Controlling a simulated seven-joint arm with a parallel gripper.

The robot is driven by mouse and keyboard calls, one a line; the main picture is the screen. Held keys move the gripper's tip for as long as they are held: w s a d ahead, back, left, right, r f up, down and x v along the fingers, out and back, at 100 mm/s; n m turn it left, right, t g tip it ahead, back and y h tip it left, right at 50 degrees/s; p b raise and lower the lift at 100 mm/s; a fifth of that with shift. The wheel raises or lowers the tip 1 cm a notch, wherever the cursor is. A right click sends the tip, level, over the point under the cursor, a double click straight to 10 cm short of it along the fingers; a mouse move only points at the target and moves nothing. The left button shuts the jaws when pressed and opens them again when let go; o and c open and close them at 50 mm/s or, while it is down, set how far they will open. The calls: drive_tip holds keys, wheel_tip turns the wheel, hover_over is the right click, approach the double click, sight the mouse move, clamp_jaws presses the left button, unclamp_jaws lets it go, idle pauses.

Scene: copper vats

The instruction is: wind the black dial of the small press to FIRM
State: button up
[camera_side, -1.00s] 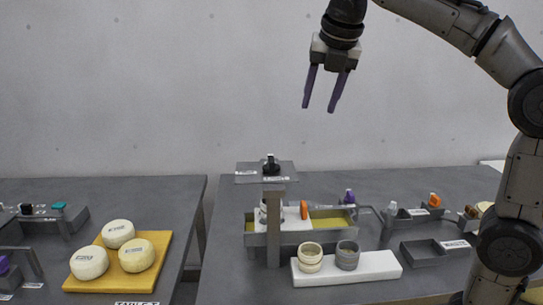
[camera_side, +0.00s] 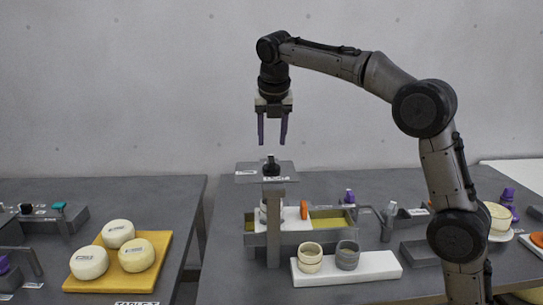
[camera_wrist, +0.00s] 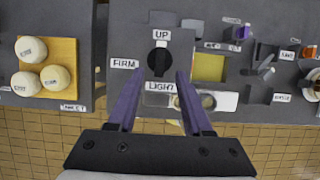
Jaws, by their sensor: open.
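The small press (camera_side: 274,225) stands on the right-hand table, with a flat grey plate on its post. The black dial (camera_side: 271,166) sits on that plate. In the wrist view the dial (camera_wrist: 158,60) lies between the label UP (camera_wrist: 161,35) above and the label LIGHT (camera_wrist: 160,87) below. The label FIRM (camera_wrist: 124,64) is at its left. The dial's bar looks upright in that view, but I cannot tell which end is its pointer. My gripper (camera_side: 272,141) is open and empty, pointing down just above the dial. Its purple fingers frame the dial in the wrist view (camera_wrist: 159,75).
A white block (camera_side: 375,264) with two cups stands in front of the press. A yellow-floored trough (camera_side: 330,222) runs behind it. Small levers and holders stand at the right. A yellow board (camera_side: 112,284) with three cheeses lies on the left table. The air around the dial is clear.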

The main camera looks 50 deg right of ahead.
sight(271, 159)
drive_tip(key=x, duration=0.6)
drive_tip(key=shift+w+d+f, duration=0.1)
drive_tip(key=shift+d+f, duration=0.05)
drive_tip(key=shift+f, duration=0.25)
clamp_jaws()
